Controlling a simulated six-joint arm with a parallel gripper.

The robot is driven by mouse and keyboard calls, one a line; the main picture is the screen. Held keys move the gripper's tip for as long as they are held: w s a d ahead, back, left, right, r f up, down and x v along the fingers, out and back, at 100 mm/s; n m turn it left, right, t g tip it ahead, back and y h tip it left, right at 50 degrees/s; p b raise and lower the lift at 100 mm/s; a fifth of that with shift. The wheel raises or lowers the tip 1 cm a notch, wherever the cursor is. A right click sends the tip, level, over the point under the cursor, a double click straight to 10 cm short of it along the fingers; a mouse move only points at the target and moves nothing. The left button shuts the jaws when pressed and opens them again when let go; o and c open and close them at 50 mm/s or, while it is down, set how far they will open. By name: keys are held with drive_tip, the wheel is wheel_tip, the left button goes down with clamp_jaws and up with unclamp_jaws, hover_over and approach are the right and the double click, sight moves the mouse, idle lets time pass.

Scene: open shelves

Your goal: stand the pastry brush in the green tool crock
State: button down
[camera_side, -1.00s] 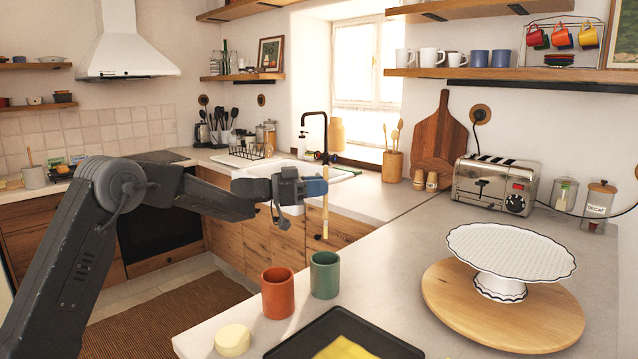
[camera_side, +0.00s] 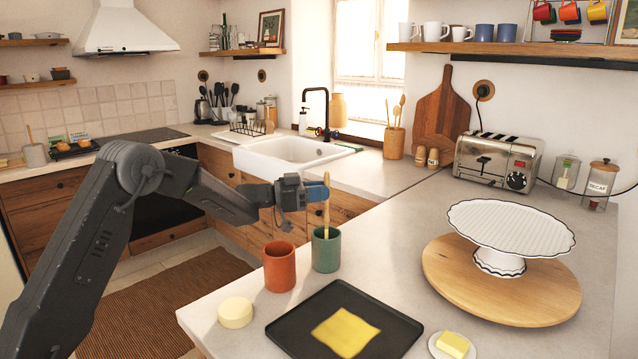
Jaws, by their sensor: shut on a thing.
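The green tool crock (camera_side: 326,254) stands near the left edge of the counter. The pastry brush (camera_side: 326,212) has a light wooden handle and is upright, with its lower end inside the mouth of the crock. My gripper (camera_side: 322,192) is shut on the brush near its upper part, just above the crock. The handle's top end shows above the fingers. The brush's lower end is hidden inside the crock, so I cannot tell whether it touches the bottom.
An orange-red crock (camera_side: 279,268) stands close left of the green one. A black tray (camera_side: 290,338) with a yellow sheet lies in front, and a round pale block (camera_side: 235,313) is at left. A white cake stand (camera_side: 510,230) is at right. Clear counter lies between.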

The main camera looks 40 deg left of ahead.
drive_tip(key=shift+f, duration=1.95)
drive_tip(key=c, duration=1)
unclamp_jaws()
drive_tip(key=shift+s, duration=0.1)
drive_tip(key=v, duration=1.3)
drive_tip(key=shift+s+a, duration=0.2)
drive_tip(key=shift+s, duration=0.05)
drive_tip(key=shift+d, duration=0.1)
